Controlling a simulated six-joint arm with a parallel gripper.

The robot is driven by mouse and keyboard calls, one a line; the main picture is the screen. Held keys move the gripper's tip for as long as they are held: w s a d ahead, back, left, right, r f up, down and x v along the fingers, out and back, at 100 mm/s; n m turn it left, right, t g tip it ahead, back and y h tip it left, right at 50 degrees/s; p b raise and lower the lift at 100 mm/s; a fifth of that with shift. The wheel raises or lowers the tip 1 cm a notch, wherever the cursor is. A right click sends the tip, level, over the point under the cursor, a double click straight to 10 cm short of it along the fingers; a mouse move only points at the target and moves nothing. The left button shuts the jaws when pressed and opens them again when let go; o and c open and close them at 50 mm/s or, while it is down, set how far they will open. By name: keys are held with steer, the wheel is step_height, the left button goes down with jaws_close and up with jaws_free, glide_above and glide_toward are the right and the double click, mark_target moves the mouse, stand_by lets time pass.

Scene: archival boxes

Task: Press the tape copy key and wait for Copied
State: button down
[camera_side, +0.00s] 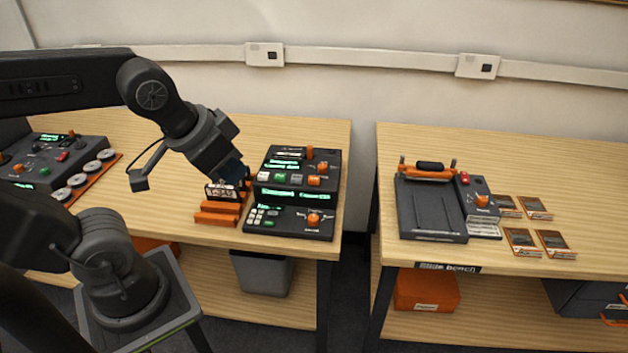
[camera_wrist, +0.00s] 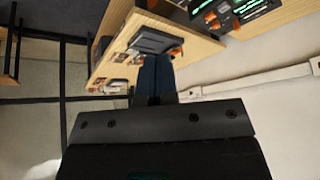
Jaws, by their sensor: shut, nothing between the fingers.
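The dark console (camera_side: 297,158) stands on the left bench in the side view, with lit green displays, small keys and orange knobs. Its display text is too small to read, and I cannot tell which key is the tape copy key. A small black-and-white cassette-like item (camera_side: 222,193) rests on an orange stepped stand (camera_side: 217,215) just left of the console. My gripper (camera_side: 243,180) is shut and empty, close to the console's left side and by this item; contact cannot be told. In the wrist view my gripper (camera_wrist: 154,62) shows its closed blue fingers, with part of the console (camera_wrist: 240,8) at the top right.
Another control unit (camera_side: 55,157) with several round reels stands at the left bench's far left. Across a gap, the right bench holds a dark tray device (camera_side: 430,207) and several framed slides (camera_side: 535,207). A grey bin (camera_side: 262,273) stands below the left bench.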

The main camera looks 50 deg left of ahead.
steer(key=w+a+r+t+y, duration=0.2)
steer(key=w+a+t+y, duration=0.15)
steer(key=w+a, duration=0.7)
steer(key=m+h, duration=0.5)
steer(key=m, duration=0.6)
glide_above(314, 180)
step_height(314, 180, down, 13)
steer(key=shift+r, duration=0.1)
steer(key=shift+f, duration=4.4)
steer(key=shift+f, duration=0.1)
steer(key=shift+f, duration=0.3)
